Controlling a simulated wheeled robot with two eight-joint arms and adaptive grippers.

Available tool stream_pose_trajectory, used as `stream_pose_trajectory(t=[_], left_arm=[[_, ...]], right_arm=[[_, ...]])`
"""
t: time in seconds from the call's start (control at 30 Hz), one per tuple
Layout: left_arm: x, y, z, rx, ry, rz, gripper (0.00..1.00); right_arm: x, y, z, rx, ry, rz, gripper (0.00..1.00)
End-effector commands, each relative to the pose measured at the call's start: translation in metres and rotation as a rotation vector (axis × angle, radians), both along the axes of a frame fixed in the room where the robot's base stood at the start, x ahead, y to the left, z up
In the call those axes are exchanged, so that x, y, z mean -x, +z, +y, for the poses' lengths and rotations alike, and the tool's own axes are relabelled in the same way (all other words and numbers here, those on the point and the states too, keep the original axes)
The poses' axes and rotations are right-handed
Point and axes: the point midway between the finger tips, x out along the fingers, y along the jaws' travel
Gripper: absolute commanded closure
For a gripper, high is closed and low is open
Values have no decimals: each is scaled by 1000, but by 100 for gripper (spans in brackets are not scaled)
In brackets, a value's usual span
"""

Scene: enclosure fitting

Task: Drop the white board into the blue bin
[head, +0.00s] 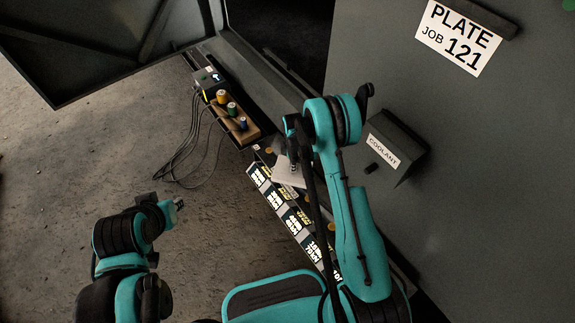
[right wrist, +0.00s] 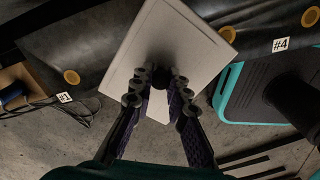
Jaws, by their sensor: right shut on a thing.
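The white board (head: 289,176) is a flat pale plate, partly hidden behind my right arm in the head view. It shows large and tilted in the right wrist view (right wrist: 165,45). My right gripper (right wrist: 160,82) is shut on the board's near part, with both fingers meeting at it. The board appears above the row of labelled holders along the machine's front; I cannot tell its height. My left gripper (head: 177,205) is over the floor at lower left, apart from the board; its jaws are too small to read. I cannot make out a blue bin in either view.
A row of labelled holders (head: 282,209) runs along the machine's front. A wooden block (head: 242,130) with coloured knobs and a small device (head: 208,78) with cables stand beyond. A coolant box (head: 397,150) juts from the grey panel. An open door (head: 100,45) hangs at upper left.

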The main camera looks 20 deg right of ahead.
Motion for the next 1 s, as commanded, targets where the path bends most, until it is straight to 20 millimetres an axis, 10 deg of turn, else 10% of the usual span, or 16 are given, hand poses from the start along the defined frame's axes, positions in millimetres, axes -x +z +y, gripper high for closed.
stream_pose_trajectory(t=[0.4,1.0], left_arm=[[0,30,0,0,0,0,77],[0,32,0,0,0,0,77]], right_arm=[[56,51,-60,-1,-1,0,100],[65,61,-64,-1,-47,0,100]])
